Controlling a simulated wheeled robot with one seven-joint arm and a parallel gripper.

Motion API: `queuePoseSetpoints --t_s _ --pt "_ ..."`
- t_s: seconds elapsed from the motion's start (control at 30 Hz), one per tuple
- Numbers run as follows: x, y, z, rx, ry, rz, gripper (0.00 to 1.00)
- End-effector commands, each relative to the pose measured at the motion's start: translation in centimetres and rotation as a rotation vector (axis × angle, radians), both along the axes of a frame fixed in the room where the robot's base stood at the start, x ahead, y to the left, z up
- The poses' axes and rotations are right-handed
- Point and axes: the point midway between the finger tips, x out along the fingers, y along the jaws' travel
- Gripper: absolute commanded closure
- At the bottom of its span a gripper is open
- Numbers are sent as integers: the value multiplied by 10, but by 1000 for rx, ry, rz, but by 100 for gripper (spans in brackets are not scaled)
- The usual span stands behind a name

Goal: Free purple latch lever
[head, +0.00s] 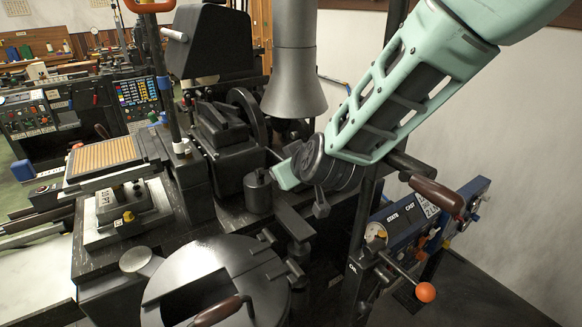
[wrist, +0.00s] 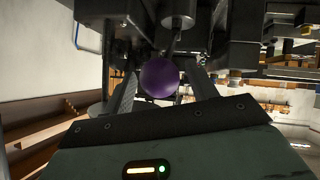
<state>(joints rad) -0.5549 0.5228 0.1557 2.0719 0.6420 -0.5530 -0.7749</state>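The purple ball-shaped knob (wrist: 160,78) of the latch lever is in the middle of the wrist view. A dark rod runs up from it toward the black machine parts. My gripper (wrist: 164,84) has one finger to the left of the knob and one to the right. The fingers stand apart, with a narrow gap visible on the right side; contact on the left is hard to tell. In the head view my mint-green arm reaches down to the machine, and the purple knob and my fingertips are hidden behind the arm and machine parts.
A grey funnel-shaped spout (head: 295,80) hangs close to the left of my arm. A brown-handled lever (head: 437,194) and an orange-knobbed lever (head: 426,292) stick out at the right. A round dark pot lid (head: 215,268) is in front. Dark machine parts crowd around the knob.

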Motion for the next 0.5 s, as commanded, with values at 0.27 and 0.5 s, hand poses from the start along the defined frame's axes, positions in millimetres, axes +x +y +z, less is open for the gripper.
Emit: queuePoseSetpoints --t_s 0.27,0.5 --pt "-4 -1 0 -1 3 0 42" --pt "-32 -11 19 0 1 2 42"
